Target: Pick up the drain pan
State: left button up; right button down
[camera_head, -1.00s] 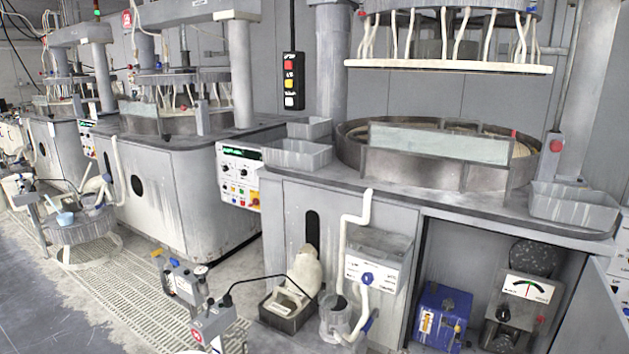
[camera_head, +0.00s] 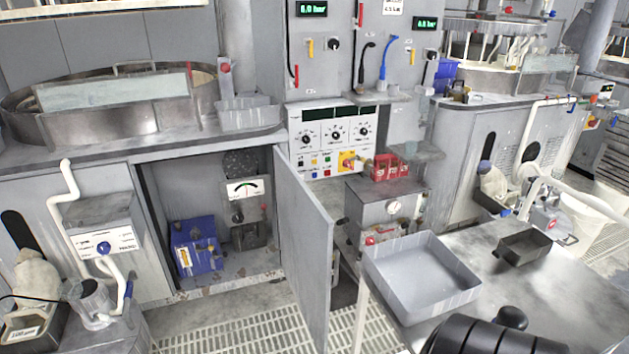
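A light grey, shallow rectangular pan (camera_head: 420,272) stands at the left end of the grey table on the right side of the head view; it looks empty and its near left side sits at the table edge. A smaller dark grey pan (camera_head: 522,249) lies on the same table behind and to the right, apart from it. I cannot tell for sure which one is the drain pan. Neither of my grippers shows in the head view.
An open cabinet door (camera_head: 304,255) stands left of the grey table (camera_head: 560,300). A blue box (camera_head: 196,246) sits inside the cabinet. Bare table lies between the pans.

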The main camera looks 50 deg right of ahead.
aim_at(521, 248)
jog(key=k+l+z, duration=0.15)
jog(key=k+l, duration=0.3)
jog(key=k, duration=0.2)
jog(key=k+l+z, duration=0.2)
jog(key=k+l, duration=0.3)
jog(key=k+l+z, duration=0.1)
jog(key=l, duration=1.4)
jog(key=k+z, duration=0.1)
jog(key=z, duration=0.85)
